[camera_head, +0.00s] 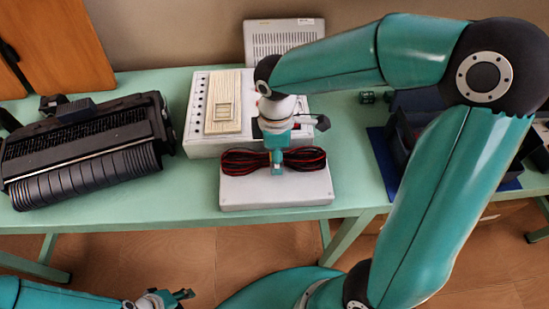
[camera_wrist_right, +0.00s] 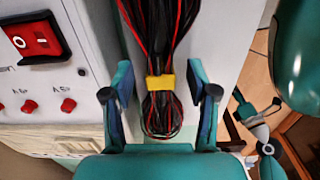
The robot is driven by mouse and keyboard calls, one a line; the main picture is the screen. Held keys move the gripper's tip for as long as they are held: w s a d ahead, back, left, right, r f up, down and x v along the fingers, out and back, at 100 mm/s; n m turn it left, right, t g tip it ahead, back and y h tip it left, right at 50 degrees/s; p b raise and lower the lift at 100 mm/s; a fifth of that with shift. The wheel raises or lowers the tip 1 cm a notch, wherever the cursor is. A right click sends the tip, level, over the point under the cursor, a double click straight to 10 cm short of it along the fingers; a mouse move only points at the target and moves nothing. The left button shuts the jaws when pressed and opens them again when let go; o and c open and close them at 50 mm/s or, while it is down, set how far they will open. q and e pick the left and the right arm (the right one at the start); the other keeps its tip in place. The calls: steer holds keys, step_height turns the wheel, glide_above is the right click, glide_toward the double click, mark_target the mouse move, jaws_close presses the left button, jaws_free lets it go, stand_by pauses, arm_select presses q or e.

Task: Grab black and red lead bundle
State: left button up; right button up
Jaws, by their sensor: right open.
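The black and red lead bundle (camera_head: 305,159) lies on a white flat-topped box (camera_head: 275,198) on the green table. In the right wrist view the bundle (camera_wrist_right: 170,35) is tied with a yellow band (camera_wrist_right: 160,82). My right gripper (camera_wrist_right: 160,75) is open, with one finger on each side of the bundle at the band. Gaps show between both fingers and the leads. In the head view, my right gripper (camera_head: 277,160) points down over the bundle's middle and hides part of it. My left gripper (camera_head: 165,298) is low, in front of the table, open and empty.
A white instrument with a wooden-toned panel (camera_head: 222,105) stands behind the bundle. Its red switch (camera_wrist_right: 32,40) shows close left in the wrist view. A black ribbed device (camera_head: 85,150) lies left. A dark blue bin (camera_head: 415,115) stands right. A grey vented box (camera_head: 285,38) is at the back.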

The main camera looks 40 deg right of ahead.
steer(key=shift+f, duration=0.3)
jaws_close()
steer(key=shift+r, duration=0.1)
